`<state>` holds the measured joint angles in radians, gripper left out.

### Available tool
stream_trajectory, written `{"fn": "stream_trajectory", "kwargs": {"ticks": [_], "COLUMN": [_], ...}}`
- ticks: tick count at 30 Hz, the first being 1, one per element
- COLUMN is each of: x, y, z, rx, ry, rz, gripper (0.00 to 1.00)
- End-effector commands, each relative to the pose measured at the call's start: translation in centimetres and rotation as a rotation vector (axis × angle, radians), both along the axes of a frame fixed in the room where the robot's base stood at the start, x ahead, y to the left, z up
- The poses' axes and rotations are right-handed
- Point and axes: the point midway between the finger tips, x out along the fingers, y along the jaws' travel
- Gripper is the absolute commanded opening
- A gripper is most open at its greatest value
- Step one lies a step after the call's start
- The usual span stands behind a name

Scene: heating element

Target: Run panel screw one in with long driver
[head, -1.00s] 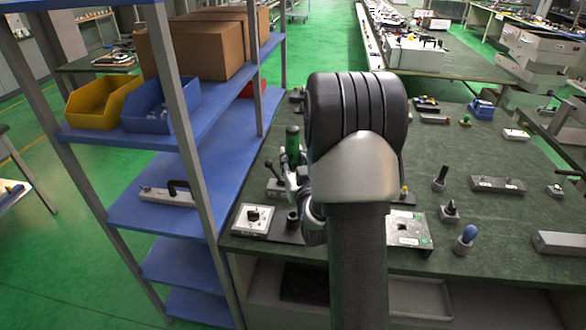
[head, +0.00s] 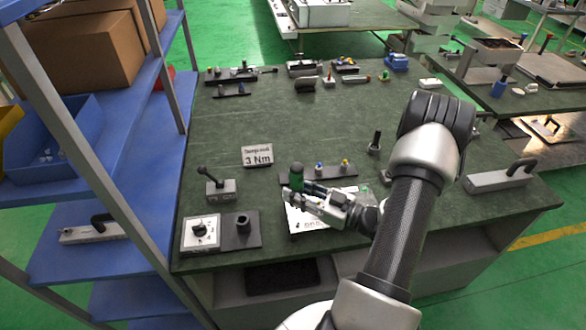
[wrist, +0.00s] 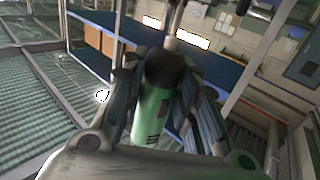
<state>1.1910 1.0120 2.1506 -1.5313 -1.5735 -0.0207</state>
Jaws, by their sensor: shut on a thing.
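The long driver (head: 296,176) has a green handle and stands roughly upright in the head view. My gripper (head: 297,195) is shut on its handle from the right. In the wrist view the driver's green handle (wrist: 152,112), with a black end, sits between the fingers of my gripper (wrist: 170,85). A white lettered panel (head: 303,223) lies on the bench just below and partly behind my gripper. The driver's tip and any panel screw are hidden or too small to tell, so I cannot see whether they touch.
A white switch box (head: 201,233) is at the front left. A dark rack with small coloured tools (head: 320,172) is behind the driver.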

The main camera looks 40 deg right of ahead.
Motion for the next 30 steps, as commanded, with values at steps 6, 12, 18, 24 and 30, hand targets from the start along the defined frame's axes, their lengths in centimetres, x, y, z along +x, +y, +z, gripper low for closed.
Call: {"fn": "stream_trajectory", "kwargs": {"ticks": [6,12,18,24,30], "x": [-0.8,-0.8,-0.8,-0.8,-0.8], "y": [0.5,0.5,0.4,0.4,0.4], "z": [-0.1,-0.1,-0.4,-1.7,-3.6], "rx": [-0.002,-0.002,-0.001,0.000,0.000], "ry": [-0.002,-0.002,-0.001,-0.001,-0.001], "rz": [0.028,0.027,0.027,0.026,0.026], "gripper": [0.00,0.00,0.00,0.00,0.00]}}
